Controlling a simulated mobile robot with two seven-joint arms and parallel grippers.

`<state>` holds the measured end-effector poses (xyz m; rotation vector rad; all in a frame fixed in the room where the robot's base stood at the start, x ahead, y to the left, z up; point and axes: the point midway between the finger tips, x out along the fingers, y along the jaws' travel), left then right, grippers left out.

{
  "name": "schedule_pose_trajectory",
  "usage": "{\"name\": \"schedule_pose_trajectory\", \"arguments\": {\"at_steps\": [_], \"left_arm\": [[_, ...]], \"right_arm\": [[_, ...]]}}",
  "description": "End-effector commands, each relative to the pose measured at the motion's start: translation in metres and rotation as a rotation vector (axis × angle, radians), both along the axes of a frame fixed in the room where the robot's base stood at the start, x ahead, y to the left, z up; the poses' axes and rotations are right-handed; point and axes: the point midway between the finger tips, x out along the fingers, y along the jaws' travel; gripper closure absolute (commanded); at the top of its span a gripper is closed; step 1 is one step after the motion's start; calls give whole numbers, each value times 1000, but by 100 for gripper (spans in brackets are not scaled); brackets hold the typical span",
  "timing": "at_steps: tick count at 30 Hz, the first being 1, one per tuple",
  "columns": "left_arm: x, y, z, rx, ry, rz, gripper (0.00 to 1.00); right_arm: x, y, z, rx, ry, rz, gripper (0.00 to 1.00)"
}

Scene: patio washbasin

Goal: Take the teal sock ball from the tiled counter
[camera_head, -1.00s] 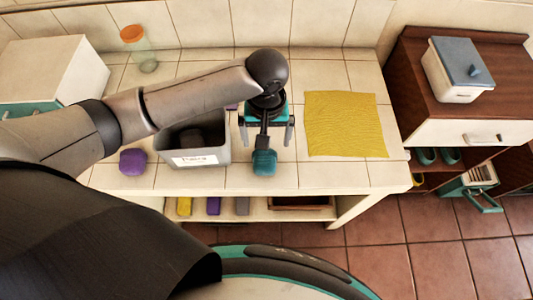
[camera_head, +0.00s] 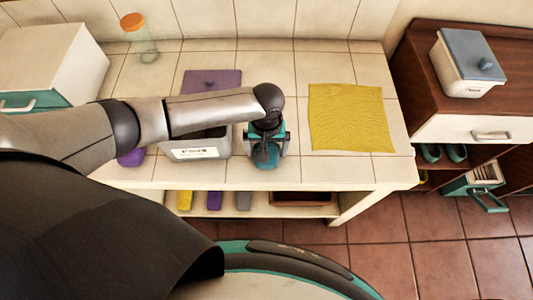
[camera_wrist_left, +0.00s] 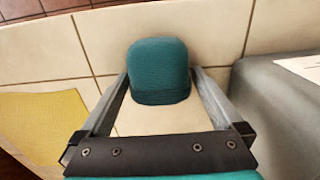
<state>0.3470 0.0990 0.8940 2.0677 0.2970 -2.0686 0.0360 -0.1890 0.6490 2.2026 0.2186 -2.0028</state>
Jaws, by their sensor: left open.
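The teal sock ball (camera_head: 264,161) lies on the tiled counter (camera_head: 330,168) near its front edge, partly hidden by my gripper in the head view. In the left wrist view the sock ball (camera_wrist_left: 159,62) shows between the ends of the two fingers. My left gripper (camera_head: 266,152) is open and over the ball, with one finger on each side of it. The wrist view of the gripper (camera_wrist_left: 160,76) shows a small gap beside the ball; whether a finger touches it, I cannot tell. My right gripper is not in view.
A grey labelled bin (camera_head: 205,149) stands close left of my gripper. A purple ball (camera_head: 131,158) is partly hidden by my arm. A purple flat piece (camera_head: 212,80) lies behind the bin, a yellow cloth (camera_head: 350,117) to the right. An orange-lidded jar (camera_head: 141,40) stands at the back.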

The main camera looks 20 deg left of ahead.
Motion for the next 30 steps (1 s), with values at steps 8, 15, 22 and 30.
{"name": "schedule_pose_trajectory", "arguments": {"at_steps": [8,15,22,30], "left_arm": [[0,0,-1,0,-1,-1,3],[0,0,-1,0,-1,-1,30],[0,0,-1,0,-1,0,56],[0,0,-1,0,-1,0,78]], "right_arm": [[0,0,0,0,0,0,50],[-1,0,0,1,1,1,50],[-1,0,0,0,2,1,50],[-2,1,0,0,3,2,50]]}}
